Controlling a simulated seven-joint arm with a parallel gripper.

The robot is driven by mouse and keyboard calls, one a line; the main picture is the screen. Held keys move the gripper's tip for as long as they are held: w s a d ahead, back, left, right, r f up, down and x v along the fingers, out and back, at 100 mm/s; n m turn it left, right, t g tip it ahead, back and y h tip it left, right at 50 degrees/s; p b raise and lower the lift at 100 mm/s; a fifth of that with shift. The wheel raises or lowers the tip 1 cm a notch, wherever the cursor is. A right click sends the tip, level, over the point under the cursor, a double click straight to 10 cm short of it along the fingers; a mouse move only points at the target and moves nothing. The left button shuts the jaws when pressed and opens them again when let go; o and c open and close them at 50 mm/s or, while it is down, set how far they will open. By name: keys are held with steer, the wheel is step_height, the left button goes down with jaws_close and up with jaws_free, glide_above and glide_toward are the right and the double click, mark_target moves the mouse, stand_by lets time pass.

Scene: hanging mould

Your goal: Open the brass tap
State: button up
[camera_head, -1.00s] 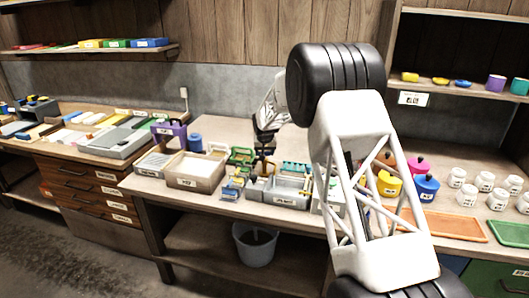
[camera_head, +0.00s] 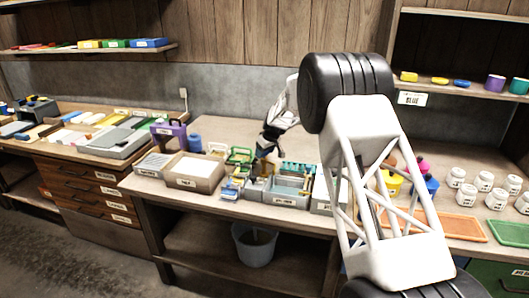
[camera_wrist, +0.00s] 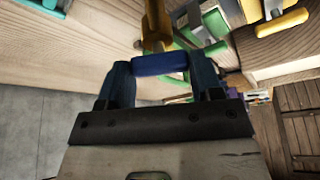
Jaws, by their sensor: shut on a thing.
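My gripper (camera_wrist: 160,72) is shut on a blue bar-shaped handle (camera_wrist: 160,64), which spans the gap between its two fingers in the wrist view. A brass-coloured stem (camera_wrist: 154,24) meets the handle and runs to the top edge of the picture; it looks like part of the brass tap. In the head view my gripper (camera_head: 265,148) is low over the bench, behind the grey tray. The tap is small there and mostly hidden by the gripper and nearby items, so its opening cannot be told.
A grey tray (camera_head: 285,198) and a beige box (camera_head: 194,187) stand close by at the bench front. Green frames (camera_head: 241,155) are left of the gripper. A bucket (camera_head: 255,262) stands below the bench. Jars, pots and trays are at right. The bench behind is clear.

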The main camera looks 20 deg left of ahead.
steer(key=n+g, duration=0.1)
steer(key=n, duration=0.2)
steer(key=n+g, duration=0.1)
steer(key=n, duration=0.2)
steer(key=shift+w+n+y, duration=0.1)
steer(key=shift+n+y, duration=0.2)
stand_by(0.4)
steer(key=o, duration=0.9)
steer(key=shift+v, duration=3.9)
steer(key=shift+w, duration=0.15)
